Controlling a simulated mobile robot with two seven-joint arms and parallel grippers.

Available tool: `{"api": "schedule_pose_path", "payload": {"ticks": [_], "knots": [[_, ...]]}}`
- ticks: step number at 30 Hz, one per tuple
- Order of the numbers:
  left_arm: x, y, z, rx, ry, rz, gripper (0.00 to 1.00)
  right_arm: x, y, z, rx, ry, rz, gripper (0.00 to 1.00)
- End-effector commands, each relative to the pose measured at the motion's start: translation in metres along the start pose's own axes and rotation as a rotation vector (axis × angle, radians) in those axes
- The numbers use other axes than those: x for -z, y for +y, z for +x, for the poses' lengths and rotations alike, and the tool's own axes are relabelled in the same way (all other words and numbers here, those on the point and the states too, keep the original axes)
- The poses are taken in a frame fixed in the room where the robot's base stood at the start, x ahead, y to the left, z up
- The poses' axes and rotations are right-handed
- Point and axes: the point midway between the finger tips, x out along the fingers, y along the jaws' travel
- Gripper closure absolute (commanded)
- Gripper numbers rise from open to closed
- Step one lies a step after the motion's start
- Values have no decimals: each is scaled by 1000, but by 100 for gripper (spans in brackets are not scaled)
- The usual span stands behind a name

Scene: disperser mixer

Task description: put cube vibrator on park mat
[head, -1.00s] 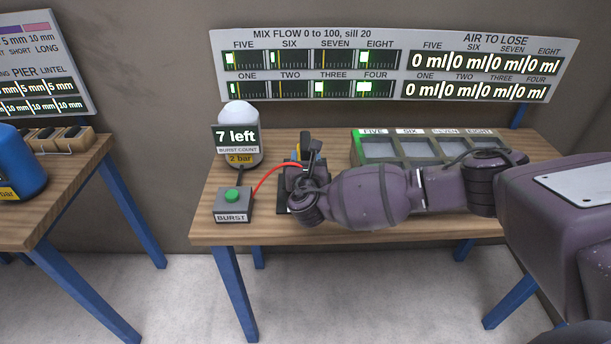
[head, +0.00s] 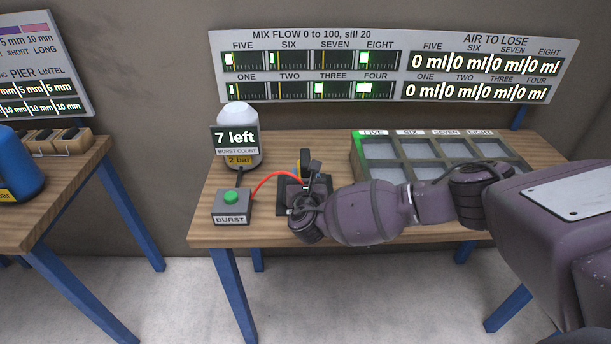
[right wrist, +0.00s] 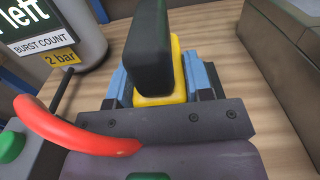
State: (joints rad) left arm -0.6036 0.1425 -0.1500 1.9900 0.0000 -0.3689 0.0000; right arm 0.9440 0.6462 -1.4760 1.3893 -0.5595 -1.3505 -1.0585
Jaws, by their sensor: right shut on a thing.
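The cube vibrator (right wrist: 152,55), a black upright body on a yellow block, sits between the blue fingers of my right gripper (right wrist: 160,85). A red hose runs to it from the left. In the head view my right gripper (head: 309,180) is over the dark park mat (head: 283,211) on the bench and is shut on the vibrator. The gripper and wrist hide much of the vibrator and mat, so I cannot tell whether the vibrator touches the mat. My left gripper is not in view.
The BURST box (head: 232,205) with a green button stands left of the mat, with a white bottle (head: 239,130) behind it. A tray (head: 357,158) of several compartments stands to the right, partly behind my arm. A display board (head: 390,65) is at the back.

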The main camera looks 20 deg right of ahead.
Motion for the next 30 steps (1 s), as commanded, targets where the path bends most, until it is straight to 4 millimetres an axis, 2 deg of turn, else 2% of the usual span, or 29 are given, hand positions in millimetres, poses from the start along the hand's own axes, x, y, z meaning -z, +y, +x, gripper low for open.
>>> {"api": "schedule_pose_path", "payload": {"ticks": [1,5,15,17,20,30], "knots": [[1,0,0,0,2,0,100,1,0,0,0,1,0,49],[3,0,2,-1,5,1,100,0,0,0,0,1,0,29],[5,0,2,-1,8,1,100,-3,0,0,0,0,0,28],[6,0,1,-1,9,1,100,-2,0,-5,-1,2,0,28],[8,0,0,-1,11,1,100,-2,0,-18,-2,3,0,28],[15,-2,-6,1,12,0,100,-2,0,-82,-2,4,1,28]]}}
